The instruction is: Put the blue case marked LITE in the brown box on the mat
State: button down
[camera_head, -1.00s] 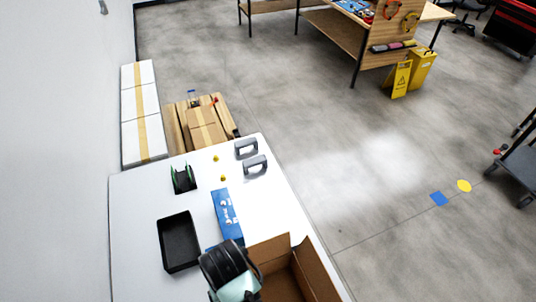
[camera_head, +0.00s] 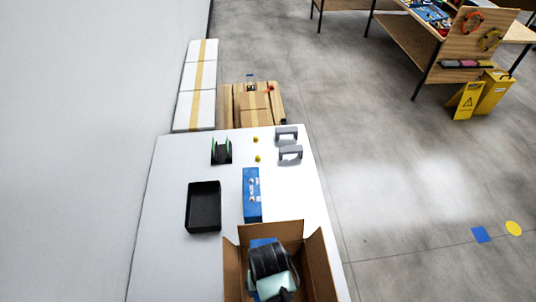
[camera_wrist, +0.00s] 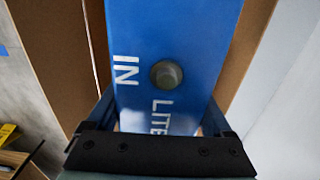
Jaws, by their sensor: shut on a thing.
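The blue case marked LITE (camera_wrist: 170,30) fills the middle of the wrist view, with white letters and a round grey knob on its face. My gripper (camera_wrist: 158,115) is shut on it, one finger along each side. In the head view my gripper (camera_head: 268,262) is over the open brown box (camera_head: 320,265), between its raised flaps. A blue part of the case (camera_head: 262,242) shows just beyond the gripper; the rest is hidden. Brown cardboard stands on both sides of the case in the wrist view. I cannot tell whether the case touches the box floor. No mat is distinguishable under the box.
Another blue case (camera_head: 252,195) lies on the white table (camera_head: 165,250) beyond the box. A black tray (camera_head: 203,207), a black-and-green holder (camera_head: 221,151), two grey handles (camera_head: 290,153) and small yellow pieces (camera_head: 257,158) are also there. The table's left side is clear.

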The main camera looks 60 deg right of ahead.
notch_tip(320, 180, down, 21)
jog(key=b, duration=1.5)
jog(key=shift+w, duration=0.1)
jog(key=shift+c, duration=0.2)
grip_release()
jog(key=shift+o, duration=0.2)
jog(key=shift+f, duration=0.1)
notch_tip(320, 180, up, 12)
jog(key=p, duration=1.2)
